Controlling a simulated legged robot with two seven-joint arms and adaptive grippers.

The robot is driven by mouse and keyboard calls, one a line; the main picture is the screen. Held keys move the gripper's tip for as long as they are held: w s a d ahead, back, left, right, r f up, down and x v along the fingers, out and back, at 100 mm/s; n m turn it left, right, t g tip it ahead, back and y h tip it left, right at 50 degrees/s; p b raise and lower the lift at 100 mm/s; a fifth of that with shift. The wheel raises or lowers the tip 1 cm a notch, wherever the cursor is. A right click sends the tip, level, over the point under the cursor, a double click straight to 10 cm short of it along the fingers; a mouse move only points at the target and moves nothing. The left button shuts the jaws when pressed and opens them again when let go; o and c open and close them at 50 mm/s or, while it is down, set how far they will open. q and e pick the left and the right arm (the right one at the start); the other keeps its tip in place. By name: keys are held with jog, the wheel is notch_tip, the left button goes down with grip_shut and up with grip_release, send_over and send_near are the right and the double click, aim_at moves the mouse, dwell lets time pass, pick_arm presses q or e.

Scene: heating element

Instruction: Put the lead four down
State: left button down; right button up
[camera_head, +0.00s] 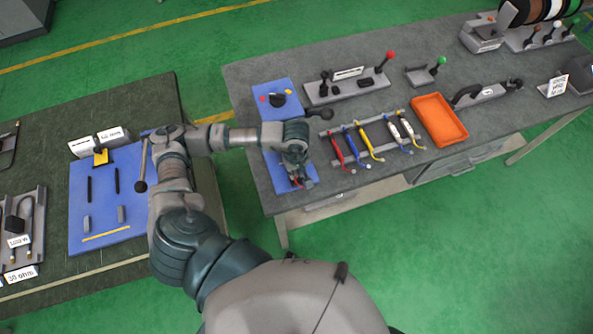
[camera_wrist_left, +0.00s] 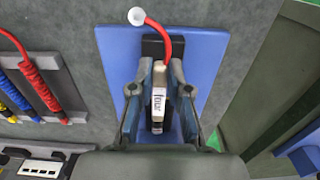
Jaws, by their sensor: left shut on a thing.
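Lead four (camera_wrist_left: 158,105) shows in the left wrist view as a pale block labelled "four", with a red cable curving from its far end to a white round tip. My left gripper (camera_wrist_left: 160,72) is shut on the block, one finger on each side. A blue mat (camera_wrist_left: 205,55) lies beneath, with a dark piece on it just beyond the block. I cannot tell whether the lead touches the mat. In the head view my left gripper (camera_head: 298,178) is low over the near end of the blue mat (camera_head: 274,168); the lead is mostly hidden there. My right gripper is not in view.
A rack (camera_head: 345,128) of coloured leads stands right of the gripper, with an orange tray (camera_head: 438,120) beyond. The bench's front edge is close. A second table with a blue mat (camera_head: 100,225) is at left.

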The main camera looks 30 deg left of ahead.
pick_arm(q)
jog(key=c, duration=1.1)
grip_release()
jog(key=shift+a, duration=0.3)
jog(key=shift+r+p, duration=0.2)
jog(key=shift+p, duration=0.2)
notch_tip(320, 180, up, 12)
jog(key=shift+r+b, duration=0.1)
jog(key=shift+b, duration=0.4)
jog(key=shift+d, duration=0.1)
